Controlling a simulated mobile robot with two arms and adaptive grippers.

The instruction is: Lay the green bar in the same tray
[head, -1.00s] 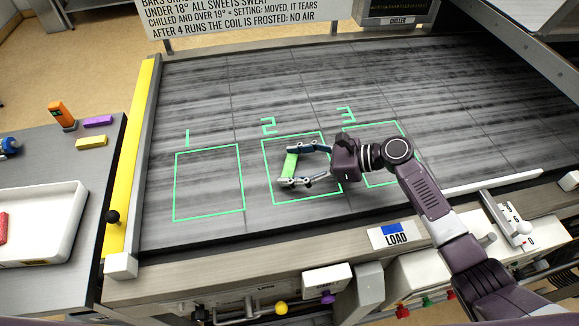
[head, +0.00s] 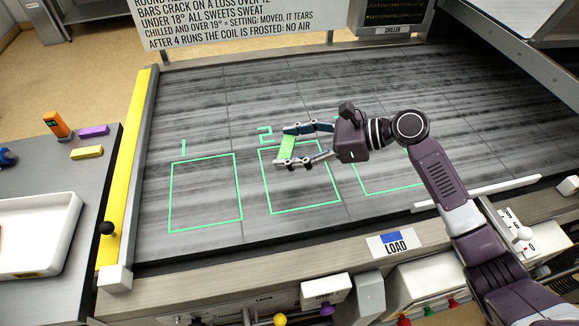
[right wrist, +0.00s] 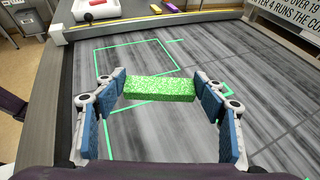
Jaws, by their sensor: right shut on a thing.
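The green bar (head: 286,148) is between the two fingers of my right gripper (head: 281,147), which is shut on it. It appears held above the dark belt, over the top edge of the green outline marked 2. In the right wrist view the speckled green bar (right wrist: 160,89) lies crosswise between the blue finger pads. A white tray (head: 40,272) stands on the side table at the left, partly cut off by the frame. In the right wrist view the tray (right wrist: 112,14) shows at the top with a red bar (right wrist: 97,3) in it. My left gripper is not in view.
A purple bar (head: 94,131), a yellow bar (head: 87,152) and an orange device (head: 56,124) are on the side table. A yellow rail (head: 125,170) and a black-knobbed lever (head: 107,228) stand between belt and table. Outline 1 (head: 205,193) is empty.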

